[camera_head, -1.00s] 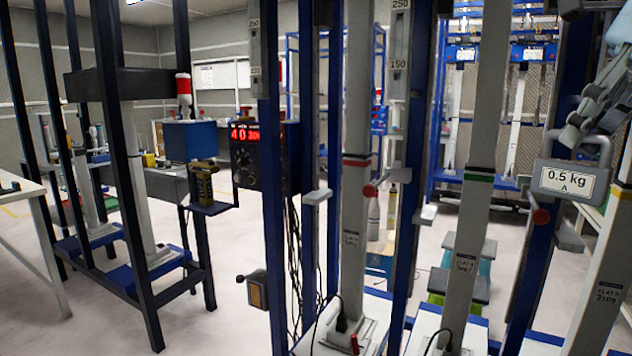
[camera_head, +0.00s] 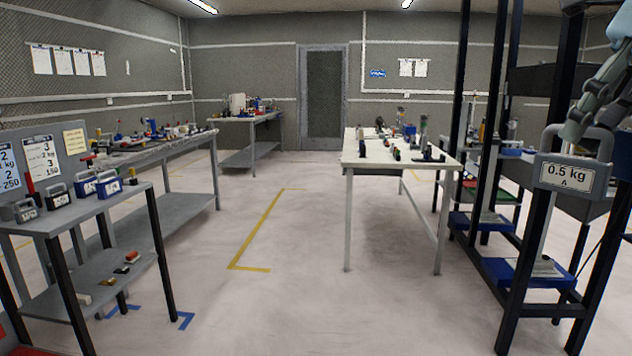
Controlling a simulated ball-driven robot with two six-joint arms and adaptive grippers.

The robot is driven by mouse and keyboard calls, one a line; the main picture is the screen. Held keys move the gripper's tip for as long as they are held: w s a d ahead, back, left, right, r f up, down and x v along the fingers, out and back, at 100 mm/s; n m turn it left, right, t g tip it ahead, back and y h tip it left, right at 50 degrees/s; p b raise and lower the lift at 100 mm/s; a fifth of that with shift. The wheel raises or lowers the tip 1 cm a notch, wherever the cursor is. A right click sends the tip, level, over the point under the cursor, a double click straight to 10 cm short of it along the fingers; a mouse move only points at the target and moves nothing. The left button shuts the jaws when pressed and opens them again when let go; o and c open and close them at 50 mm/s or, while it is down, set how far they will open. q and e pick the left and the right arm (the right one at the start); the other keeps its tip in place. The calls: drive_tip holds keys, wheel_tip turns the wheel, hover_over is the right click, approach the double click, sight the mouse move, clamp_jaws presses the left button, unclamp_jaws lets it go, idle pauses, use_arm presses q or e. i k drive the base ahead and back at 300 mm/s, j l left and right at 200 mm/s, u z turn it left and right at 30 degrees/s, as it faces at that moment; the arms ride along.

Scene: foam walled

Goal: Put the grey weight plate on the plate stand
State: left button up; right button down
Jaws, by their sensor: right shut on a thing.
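The grey weight plate (camera_head: 567,174), labelled "0.5 kg A", has a loop handle on top and is held up at the right. My right gripper (camera_head: 580,125) is shut on its handle; the plate hangs clear of any surface. A grey two-level stand (camera_head: 95,212) at the lower left carries several handled weights, some dark grey and some blue; it looks like the plate stand. It is far across the picture from my right gripper. My left gripper is not in view.
A pale worktable (camera_head: 400,165) stands in the middle right, and a long grey bench (camera_head: 170,150) runs behind the stand. Dark and blue upright frames (camera_head: 515,270) stand close at the right. The floor between stand and worktable is clear, with yellow tape lines.

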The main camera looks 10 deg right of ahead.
sight(53, 223)
drive_tip(key=i+j+u, duration=0.1)
drive_tip(key=u, duration=0.4)
drive_tip(key=i+j+u, duration=0.1)
drive_tip(key=u, duration=0.35)
drive_tip(key=i+u, duration=0.1)
drive_tip(key=u, duration=0.4)
drive_tip(key=i+u, duration=0.15)
drive_tip(key=u, duration=0.3)
drive_tip(key=i+l, duration=0.15)
drive_tip(key=i, duration=0.35)
drive_tip(key=i+l, duration=0.15)
drive_tip(key=i, duration=0.35)
drive_tip(key=i+l, duration=0.15)
drive_tip(key=i, duration=0.35)
drive_tip(key=i+l, duration=0.15)
drive_tip(key=i, duration=0.4)
drive_tip(key=u, duration=0.05)
